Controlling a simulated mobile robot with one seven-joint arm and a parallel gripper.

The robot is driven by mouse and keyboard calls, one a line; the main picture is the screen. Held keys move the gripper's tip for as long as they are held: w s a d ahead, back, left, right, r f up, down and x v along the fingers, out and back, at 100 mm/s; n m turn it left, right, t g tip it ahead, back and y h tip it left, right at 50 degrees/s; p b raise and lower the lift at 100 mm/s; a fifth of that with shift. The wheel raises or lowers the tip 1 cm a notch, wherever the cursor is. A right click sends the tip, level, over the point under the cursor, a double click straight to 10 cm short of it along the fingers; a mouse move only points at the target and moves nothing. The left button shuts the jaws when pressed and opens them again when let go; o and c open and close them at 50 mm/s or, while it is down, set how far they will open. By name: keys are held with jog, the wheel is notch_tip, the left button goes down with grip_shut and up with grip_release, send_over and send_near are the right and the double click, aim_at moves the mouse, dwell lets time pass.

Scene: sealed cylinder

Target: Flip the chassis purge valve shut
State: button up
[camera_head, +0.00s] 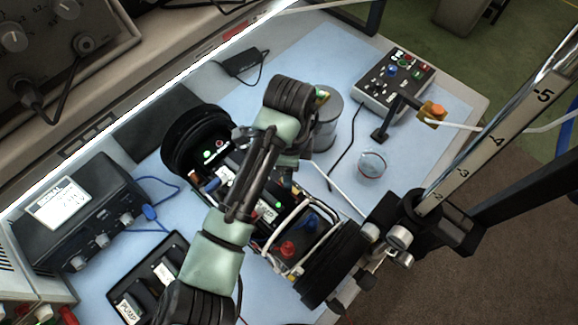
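The chassis is a sealed-cylinder assembly lying between two thick black end rings (196,142) and (335,265). Its open frame holds wires, dark panels and small green lights. A red knob-like part (287,249) and a blue part (313,222) sit near its lower right end. I cannot tell which part is the purge valve. My green and black arm (272,135) reaches up from the bottom and over the chassis, hiding its middle. The fingers of my gripper are hidden or too small to make out around the chassis, so their opening and any contact cannot be seen.
A grey metal can (326,125) and a clear round dish (371,166) stand behind the chassis. A control box (396,80) with buttons is at the back right. A meter box (80,212) stands left. A scaled metal column (480,150) blocks the right side.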

jog(key=o, duration=1.4)
jog(key=shift+c, duration=0.2)
